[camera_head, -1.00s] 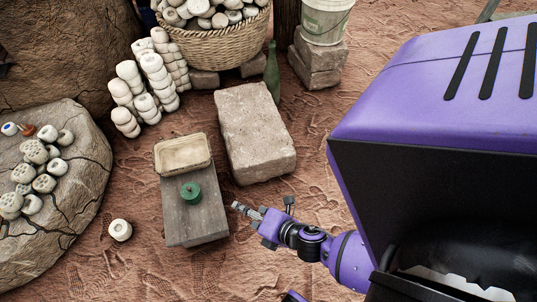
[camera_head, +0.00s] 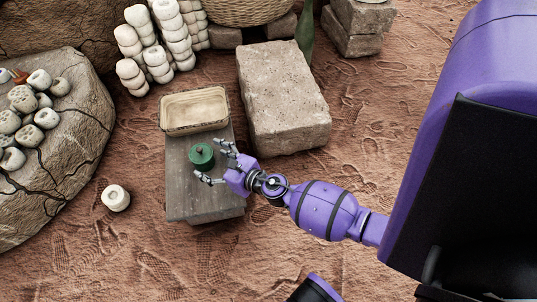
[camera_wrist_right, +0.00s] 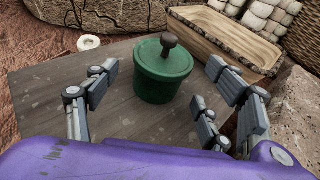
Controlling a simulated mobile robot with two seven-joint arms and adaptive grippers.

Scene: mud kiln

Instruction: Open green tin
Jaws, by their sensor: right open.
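The green tin (camera_head: 201,157) is a small round pot with a lid and a dark knob on top. It stands upright on a grey wooden stand (camera_head: 190,205). In the right wrist view the tin (camera_wrist_right: 162,75) sits ahead of the fingers, its lid on. My right gripper (camera_head: 218,163) is open just to the right of the tin, with its fingers spread toward it. In the right wrist view the open gripper (camera_wrist_right: 150,105) has fingers on both sides, apart from the tin. My left gripper is not in view.
A shallow tan tray (camera_head: 195,128) sits behind the tin on the stand. A large stone block (camera_head: 283,100) stands to the right. A white ring-shaped piece (camera_head: 116,198) lies on the ground at left. A cracked rock (camera_head: 75,150) holds several pale pieces. The ground in front is clear.

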